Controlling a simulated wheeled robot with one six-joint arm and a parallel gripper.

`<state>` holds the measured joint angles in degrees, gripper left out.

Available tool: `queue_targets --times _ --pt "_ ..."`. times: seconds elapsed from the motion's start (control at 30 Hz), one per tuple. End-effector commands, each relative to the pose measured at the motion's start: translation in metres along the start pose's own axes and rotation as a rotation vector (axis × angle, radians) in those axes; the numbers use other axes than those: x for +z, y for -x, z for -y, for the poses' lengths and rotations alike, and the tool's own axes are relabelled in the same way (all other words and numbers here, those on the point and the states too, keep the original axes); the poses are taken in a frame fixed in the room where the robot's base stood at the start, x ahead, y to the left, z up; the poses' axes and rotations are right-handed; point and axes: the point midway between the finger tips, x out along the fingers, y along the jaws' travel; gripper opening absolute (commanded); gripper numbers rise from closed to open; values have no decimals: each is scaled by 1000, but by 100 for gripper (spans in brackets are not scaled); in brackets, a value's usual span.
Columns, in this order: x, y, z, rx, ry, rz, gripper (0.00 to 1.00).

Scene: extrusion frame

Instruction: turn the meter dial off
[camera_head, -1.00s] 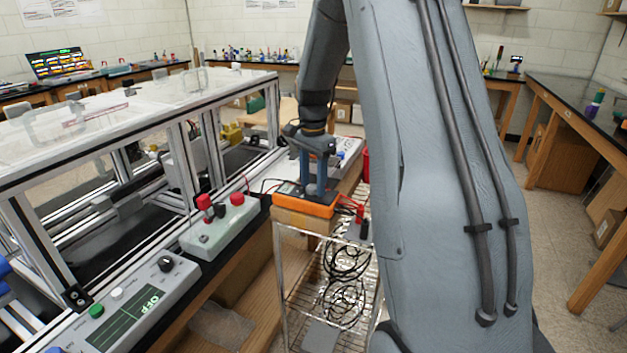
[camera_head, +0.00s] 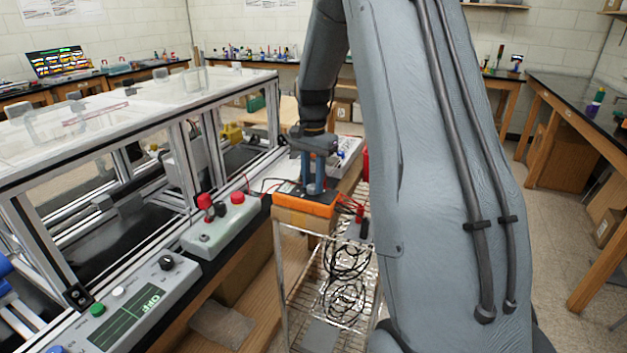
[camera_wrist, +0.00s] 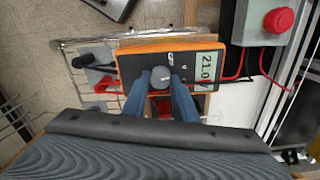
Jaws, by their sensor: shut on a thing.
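The orange-edged meter (camera_head: 303,205) lies on a wooden block on top of the wire rack. In the wrist view the meter (camera_wrist: 132,62) has a dark face and a lit display (camera_wrist: 207,68) reading about 21.0. Its round grey dial (camera_wrist: 160,77) sits near the middle of the face. My gripper (camera_wrist: 160,88) points down at the meter with its blue fingers on either side of the dial, shut on it. In the head view my gripper (camera_head: 313,188) stands upright over the meter and partly hides its face.
Red and black probe plugs (camera_head: 361,218) are at the meter's right side. The wire rack (camera_head: 335,285) holds coiled black cables. A grey box with red buttons (camera_head: 222,225) and the framed enclosure (camera_head: 150,100) stand to the left.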

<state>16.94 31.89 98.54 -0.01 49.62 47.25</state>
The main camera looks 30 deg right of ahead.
Motion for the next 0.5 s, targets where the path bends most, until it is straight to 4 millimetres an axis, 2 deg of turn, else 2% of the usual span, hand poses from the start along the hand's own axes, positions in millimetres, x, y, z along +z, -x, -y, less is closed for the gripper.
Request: queue_targets --times 0.5 --pt "0 1 2 -1 481 -1 3"
